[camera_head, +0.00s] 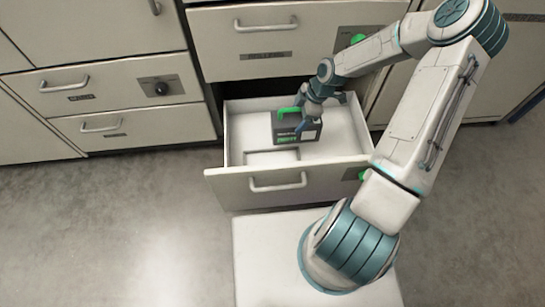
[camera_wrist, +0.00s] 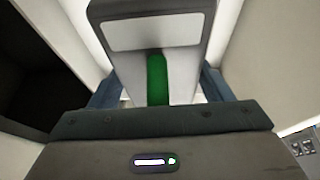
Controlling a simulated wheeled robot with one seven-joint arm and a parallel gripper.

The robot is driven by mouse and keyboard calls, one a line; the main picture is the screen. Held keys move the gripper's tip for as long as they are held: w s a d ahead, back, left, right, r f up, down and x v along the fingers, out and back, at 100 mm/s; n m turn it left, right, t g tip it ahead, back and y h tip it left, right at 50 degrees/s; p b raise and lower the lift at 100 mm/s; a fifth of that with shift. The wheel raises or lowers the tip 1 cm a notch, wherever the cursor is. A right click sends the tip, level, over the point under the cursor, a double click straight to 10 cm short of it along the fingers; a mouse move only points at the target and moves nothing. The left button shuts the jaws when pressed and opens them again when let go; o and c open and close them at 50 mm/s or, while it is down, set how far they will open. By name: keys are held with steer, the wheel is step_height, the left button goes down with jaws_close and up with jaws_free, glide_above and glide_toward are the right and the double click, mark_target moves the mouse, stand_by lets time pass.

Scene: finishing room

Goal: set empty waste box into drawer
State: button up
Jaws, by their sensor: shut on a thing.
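The waste box (camera_head: 298,129) is dark grey with a green handle and a green and white label. It is inside the open drawer (camera_head: 240,183), toward the back and right of centre. My gripper (camera_head: 308,112) reaches down over the box and is shut on it. In the wrist view the box (camera_wrist: 190,60) shows as a grey body with a pale panel and a green strip, between the blue fingers of my gripper (camera_wrist: 160,90). Whether the box rests on the drawer floor or hangs just above it, I cannot tell. Its inside is hidden.
The drawer floor has a rectangular recess (camera_head: 272,158) at the front left. A closed drawer (camera_head: 265,45) is above the open one. More closed drawers (camera_head: 110,85) stand to the left. The grey floor (camera_head: 110,220) at the left is clear.

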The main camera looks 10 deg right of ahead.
mark_target(274, 143)
steer(key=s+a+f+b, duration=0.1)
steer(key=s+a+f, duration=0.1)
steer(key=a, duration=0.1)
steer(key=s+a+f+b, duration=0.1)
steer(key=a+f+b, duration=0.1)
steer(key=s+a+f+b, duration=0.1)
steer(key=s+a+f, duration=0.1)
steer(key=a, duration=0.1)
steer(key=shift+s+a+f, duration=0.1)
steer(key=shift+s+a, duration=0.2)
steer(key=shift+f+b, duration=1.4)
steer(key=shift+f, duration=0.55)
steer(key=shift+f, duration=0.1)
steer(key=shift+f, duration=0.25)
steer(key=o, duration=1.4)
steer(key=shift+o, duration=0.2)
steer(key=shift+r, duration=0.15)
